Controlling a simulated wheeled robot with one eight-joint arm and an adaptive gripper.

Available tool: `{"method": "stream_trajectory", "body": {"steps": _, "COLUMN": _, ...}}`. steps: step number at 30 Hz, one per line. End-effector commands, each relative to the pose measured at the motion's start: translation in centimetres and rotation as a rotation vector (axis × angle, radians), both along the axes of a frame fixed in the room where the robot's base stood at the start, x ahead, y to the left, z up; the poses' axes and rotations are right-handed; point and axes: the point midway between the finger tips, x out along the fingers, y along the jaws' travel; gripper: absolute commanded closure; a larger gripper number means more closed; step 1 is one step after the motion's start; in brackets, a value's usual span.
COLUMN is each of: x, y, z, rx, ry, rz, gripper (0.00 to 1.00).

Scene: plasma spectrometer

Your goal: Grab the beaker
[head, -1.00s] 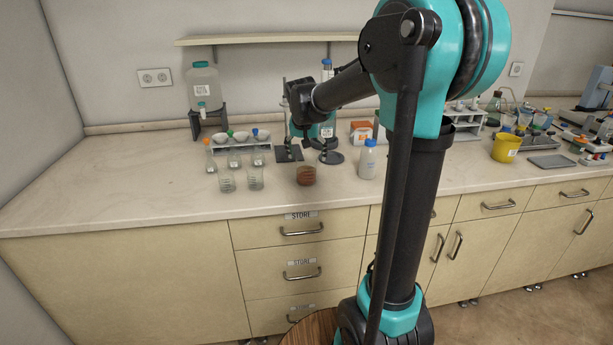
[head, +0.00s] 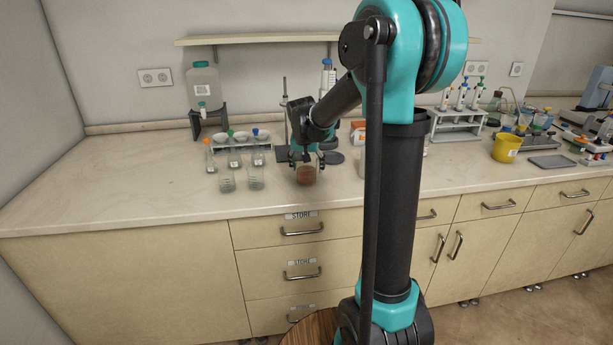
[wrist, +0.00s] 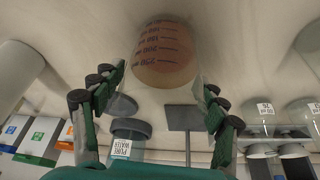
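The beaker (head: 306,176) is clear glass with reddish-brown liquid and stands on the counter near its front edge. In the wrist view the beaker (wrist: 165,55) shows blue graduation marks and lies just ahead of the fingertips. My gripper (head: 306,158) is right above and behind it in the head view, partly overlapping its upper part. In the wrist view my gripper (wrist: 163,82) has its two fingers spread wide, with the beaker between and just beyond the tips. I cannot tell whether a finger touches the glass.
A stand (head: 284,125) is behind the gripper. A white bottle (head: 362,165) is on the right, partly hidden by my arm. The counter's far left (head: 110,190) is clear.

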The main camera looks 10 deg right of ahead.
Motion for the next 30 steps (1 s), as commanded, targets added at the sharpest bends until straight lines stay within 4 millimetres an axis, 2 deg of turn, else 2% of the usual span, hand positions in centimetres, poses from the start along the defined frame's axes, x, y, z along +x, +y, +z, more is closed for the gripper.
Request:
{"method": "stream_trajectory", "body": {"steps": 1, "x": 0.0, "y": 0.0, "z": 0.0, "rx": 0.0, "ry": 0.0, "rz": 0.0, "gripper": 0.38}}
{"method": "stream_trajectory", "body": {"steps": 9, "x": 0.0, "y": 0.0, "z": 0.0, "rx": 0.0, "ry": 0.0, "rz": 0.0, "gripper": 0.71}}
{"method": "stream_trajectory", "body": {"steps": 12, "x": 0.0, "y": 0.0, "z": 0.0, "rx": 0.0, "ry": 0.0, "rz": 0.0, "gripper": 0.81}}
{"method": "stream_trajectory", "body": {"steps": 23, "x": 0.0, "y": 0.0, "z": 0.6, "rx": 0.0, "ry": 0.0, "rz": 0.0, "gripper": 0.81}}
{"method": "stream_trajectory", "body": {"steps": 26, "x": 0.0, "y": 0.0, "z": 1.5, "rx": 0.0, "ry": 0.0, "rz": 0.0, "gripper": 0.81}}
{"method": "stream_trajectory", "body": {"steps": 30, "x": 0.0, "y": 0.0, "z": 3.9, "rx": 0.0, "ry": 0.0, "rz": 0.0, "gripper": 0.81}}
